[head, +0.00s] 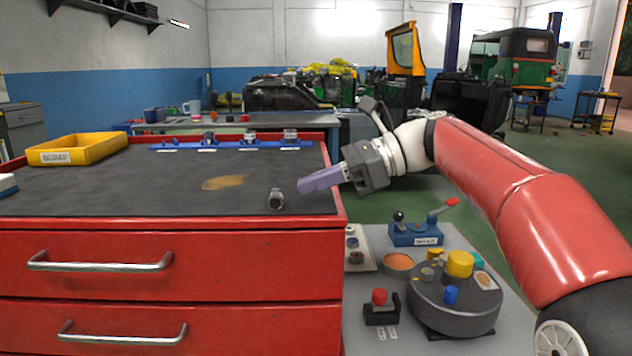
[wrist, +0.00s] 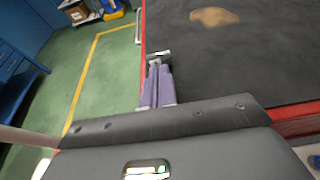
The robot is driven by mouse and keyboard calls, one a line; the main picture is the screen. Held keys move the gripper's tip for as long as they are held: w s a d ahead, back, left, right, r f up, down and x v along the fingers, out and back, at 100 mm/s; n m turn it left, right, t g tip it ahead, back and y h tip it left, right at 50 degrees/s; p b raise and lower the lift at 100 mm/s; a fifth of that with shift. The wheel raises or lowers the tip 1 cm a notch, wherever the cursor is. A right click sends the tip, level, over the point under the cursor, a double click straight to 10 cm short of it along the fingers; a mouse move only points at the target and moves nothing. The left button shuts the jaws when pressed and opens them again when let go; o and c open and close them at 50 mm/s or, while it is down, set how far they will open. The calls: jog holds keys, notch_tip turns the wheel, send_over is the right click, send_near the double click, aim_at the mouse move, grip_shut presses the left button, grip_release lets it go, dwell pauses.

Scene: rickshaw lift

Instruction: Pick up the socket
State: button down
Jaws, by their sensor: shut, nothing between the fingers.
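The socket (head: 276,198) is a small dark metal cylinder on the black mat on top of the red cabinet, near its right front corner. In the wrist view the socket (wrist: 158,55) shows just beyond the fingertips, partly hidden by them. My gripper (head: 303,186) has purple fingers, which are shut with nothing between them. It comes in from the right, and its tips are a little to the right of the socket in the head view. The fingers also show in the wrist view (wrist: 158,72). Whether the tips touch the socket is not clear.
A yellow scrap tray (head: 78,149) stands at the back left of the cabinet. A blue rail (head: 230,145) with several sockets lies along the back edge. A grey bench (head: 440,315) with knobs and levers stands lower right. The mat's middle is clear apart from a brown stain.

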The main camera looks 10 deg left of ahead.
jog(key=shift+r+p, duration=0.9)
jog(key=shift+p, duration=0.6)
